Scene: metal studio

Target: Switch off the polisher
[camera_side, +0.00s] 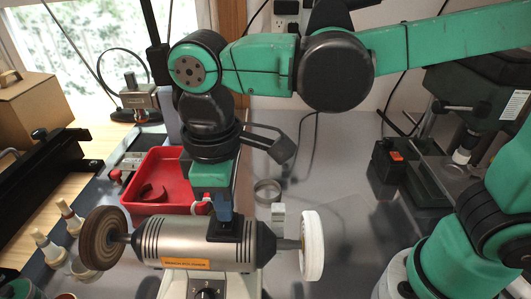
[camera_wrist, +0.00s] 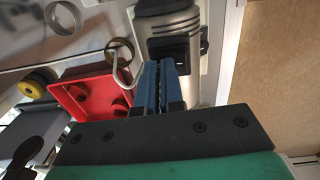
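The polisher (camera_side: 190,243) is a silver motor with a brown wheel (camera_side: 103,238) on its left and a white wheel (camera_side: 312,246) on its right. A black switch box (camera_side: 240,229) sits on top of the motor. In the wrist view the polisher's silver body (camera_wrist: 163,17) and the black box (camera_wrist: 172,46) lie just beyond my fingertips. My gripper (camera_side: 223,212) points down at the box; its blue fingers (camera_wrist: 160,68) are together with nothing visible between them. The tips are at or very near the box; contact is unclear. The switch position cannot be read.
A metal ring (camera_side: 267,190) lies behind to the right. White-tipped bottles (camera_side: 68,213) stand at left.

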